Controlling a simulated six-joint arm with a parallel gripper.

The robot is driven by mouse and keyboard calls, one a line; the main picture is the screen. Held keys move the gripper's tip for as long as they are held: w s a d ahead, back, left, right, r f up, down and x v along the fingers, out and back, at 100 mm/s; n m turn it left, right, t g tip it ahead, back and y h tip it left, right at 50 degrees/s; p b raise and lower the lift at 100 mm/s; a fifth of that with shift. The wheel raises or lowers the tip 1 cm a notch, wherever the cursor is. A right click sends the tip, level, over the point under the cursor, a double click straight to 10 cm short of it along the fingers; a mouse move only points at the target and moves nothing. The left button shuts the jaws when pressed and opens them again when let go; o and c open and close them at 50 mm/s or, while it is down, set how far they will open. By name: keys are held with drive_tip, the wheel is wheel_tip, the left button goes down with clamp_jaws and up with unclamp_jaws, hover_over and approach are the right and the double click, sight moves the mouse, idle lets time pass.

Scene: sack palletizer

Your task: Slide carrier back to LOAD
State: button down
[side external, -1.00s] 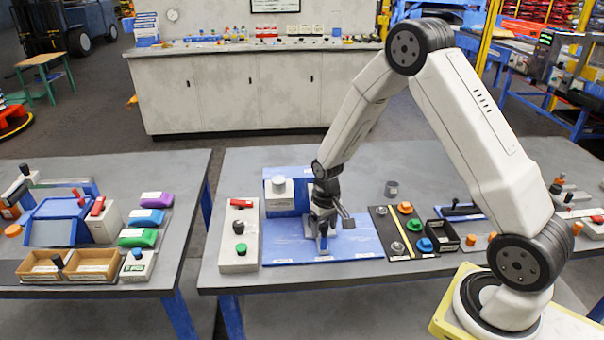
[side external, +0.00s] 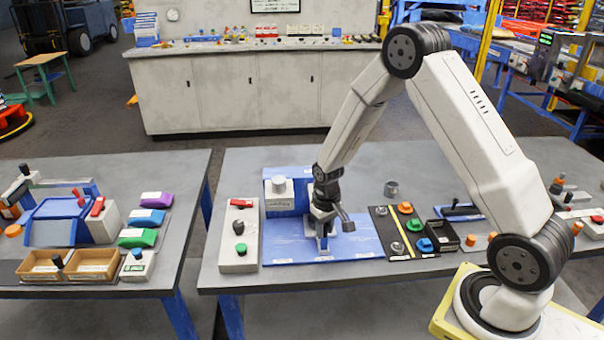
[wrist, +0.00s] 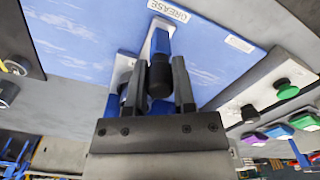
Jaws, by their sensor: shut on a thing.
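The carrier (side external: 323,243) is a small blue and grey piece on a flat blue plate (side external: 360,243) on the bench. In the wrist view, a black knob (wrist: 160,82) on the blue part of the carrier (wrist: 160,43) sits between my two grey fingers. My gripper (side external: 323,231) is shut on that knob, pointing down; it also shows in the wrist view (wrist: 160,72). Small white labels lie along the plate's edge. One reads GREASE (wrist: 168,11) in the wrist view; I cannot read LOAD on any of them.
A grey cup (side external: 391,189) stands behind.

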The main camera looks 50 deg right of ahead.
drive_tip(key=shift+s+d, duration=3.8)
drive_tip(key=shift+d, duration=0.1)
drive_tip(key=shift+c, duration=1.4)
unclamp_jaws()
drive_tip(key=shift+r, duration=0.65)
drive_tip(key=shift+r, duration=0.7)
drive_tip(key=shift+r, duration=0.35)
drive_tip(key=shift+r, duration=0.35)
drive_tip(key=shift+r, duration=0.3)
